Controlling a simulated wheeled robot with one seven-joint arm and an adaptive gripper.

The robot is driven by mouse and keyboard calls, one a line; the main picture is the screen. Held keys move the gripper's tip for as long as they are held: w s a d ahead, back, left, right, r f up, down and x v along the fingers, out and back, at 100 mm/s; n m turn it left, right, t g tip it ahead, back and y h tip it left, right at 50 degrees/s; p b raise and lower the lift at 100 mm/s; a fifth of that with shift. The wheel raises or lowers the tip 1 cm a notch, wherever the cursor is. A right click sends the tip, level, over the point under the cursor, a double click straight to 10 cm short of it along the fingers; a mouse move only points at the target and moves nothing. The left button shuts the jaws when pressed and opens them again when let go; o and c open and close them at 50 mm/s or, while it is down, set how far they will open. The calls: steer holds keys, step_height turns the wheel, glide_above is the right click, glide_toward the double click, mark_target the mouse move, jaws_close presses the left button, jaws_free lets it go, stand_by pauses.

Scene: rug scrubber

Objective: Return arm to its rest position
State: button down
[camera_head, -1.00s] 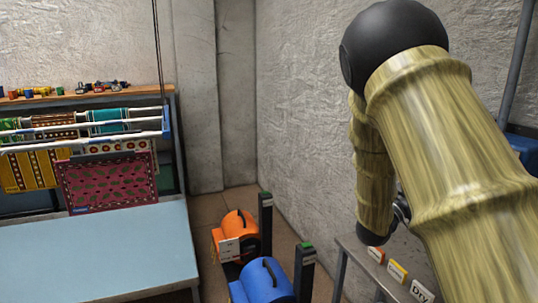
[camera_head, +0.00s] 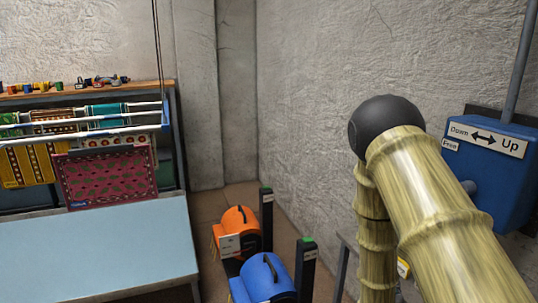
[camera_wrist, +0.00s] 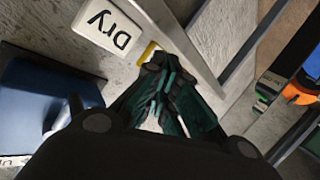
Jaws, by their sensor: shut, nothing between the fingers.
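My arm (camera_head: 435,200), with a bamboo-like surface and a dark elbow joint, is bent at the right of the head view. Its forearm hangs down beside the wall, and the gripper end is out of sight there. In the wrist view my gripper (camera_wrist: 160,85) is shut, its dark green fingers together with nothing between them. A white "Dry" sign (camera_wrist: 107,27) lies just beyond the fingertips to the left, and a yellow-edged label (camera_wrist: 150,51) is partly hidden behind them.
A blue box (camera_head: 490,165) marked "Down" and "Up" is on the right. An orange blower (camera_head: 237,228) and a blue blower (camera_head: 265,277) stand on the floor beside dark posts. A pale blue table (camera_head: 100,245) and a rack with hanging rugs (camera_head: 108,175) are at left.

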steer(key=s+a+f+n+g+y+b, duration=0.1)
steer(key=s+a+f+g+y, duration=0.15)
steer(key=s+f, duration=0.6)
steer(key=s+a+f+n+g+y, duration=0.15)
steer(key=s+a+f, duration=0.25)
steer(key=s+f, duration=0.45)
steer(key=s+a+f+g+y+b, duration=0.1)
steer(key=s+a+f+g+y, duration=0.1)
steer(key=s, duration=0.9)
steer(key=s+a+f+g+y+b, duration=0.1)
steer(key=s+a+f+g+y, duration=0.2)
steer(key=s, duration=0.9)
steer(key=a+f+g, duration=0.2)
steer(key=a+f, duration=0.2)
steer(key=f, duration=0.1)
steer(key=shift+f, duration=0.35)
steer(key=shift+w+n, duration=0.15)
steer(key=shift+n, duration=0.1)
